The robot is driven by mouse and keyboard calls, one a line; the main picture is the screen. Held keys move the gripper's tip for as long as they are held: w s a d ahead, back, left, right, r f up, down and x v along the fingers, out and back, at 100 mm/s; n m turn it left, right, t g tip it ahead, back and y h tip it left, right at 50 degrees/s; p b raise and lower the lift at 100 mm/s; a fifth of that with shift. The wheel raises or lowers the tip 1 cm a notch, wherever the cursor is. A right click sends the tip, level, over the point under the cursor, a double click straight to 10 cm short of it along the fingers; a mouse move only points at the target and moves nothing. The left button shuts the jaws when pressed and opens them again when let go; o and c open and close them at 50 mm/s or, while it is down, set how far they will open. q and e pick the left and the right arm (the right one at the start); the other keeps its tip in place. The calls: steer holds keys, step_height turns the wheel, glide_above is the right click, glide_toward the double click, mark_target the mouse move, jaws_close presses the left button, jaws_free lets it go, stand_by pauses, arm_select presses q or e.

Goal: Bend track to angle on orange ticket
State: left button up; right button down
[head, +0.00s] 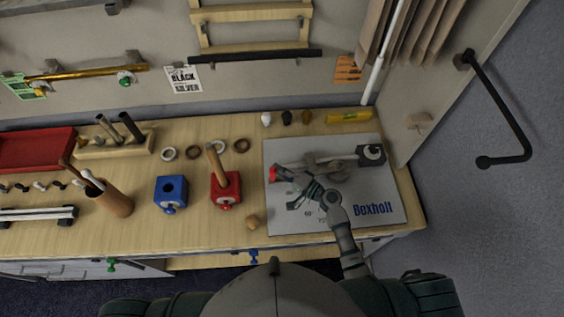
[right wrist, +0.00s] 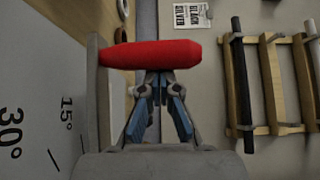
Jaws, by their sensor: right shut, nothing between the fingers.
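A grey board (head: 385,207) marked "Boxholt" lies at the right end of the table, with printed angle marks. A track (head: 293,166) lies across its upper part, from a dark pivot block (head: 371,153) at right to a red handle (head: 274,174) at left. My right gripper (head: 287,180) is at the red handle. In the right wrist view, the red handle (right wrist: 150,54) crosses the tips of the gripper (right wrist: 158,78) and hides them; it is shut with nothing held. The orange ticket (head: 347,69) hangs on the back wall; its writing is unreadable. My left gripper is out of view.
A red block (head: 225,190) with a wooden peg and a blue block (head: 171,192) stand left of the board. A wooden knob (head: 252,221) lies near its left edge. A yellow level (head: 349,115) lies behind it. A side wall (head: 440,85) closes the right.

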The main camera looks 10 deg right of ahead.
steer(key=shift+s+d+f, duration=0.1)
steer(key=shift+d, duration=0.55)
steer(key=shift+f, duration=0.1)
steer(key=s+n+g+y+b, duration=0.1)
steer(key=s, duration=0.1)
steer(key=s+n+g+y+b, duration=0.1)
steer(key=s+g+b, duration=0.1)
steer(key=s, duration=0.1)
steer(key=s+d+n+g+y+b, duration=0.1)
steer(key=s+g+b, duration=0.1)
steer(key=shift+s+d+f+n, duration=0.1)
steer(key=shift+s+f+n, duration=0.1)
steer(key=shift+n, duration=0.2)
steer(key=shift+s+d+r+g+y, duration=0.1)
steer(key=shift+s+r+g+y, duration=0.05)
steer(key=shift+g+y, duration=0.2)
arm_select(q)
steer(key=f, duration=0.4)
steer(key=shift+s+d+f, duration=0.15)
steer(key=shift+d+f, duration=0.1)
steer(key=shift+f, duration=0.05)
arm_select(e)
steer(key=shift+d+r, duration=0.1)
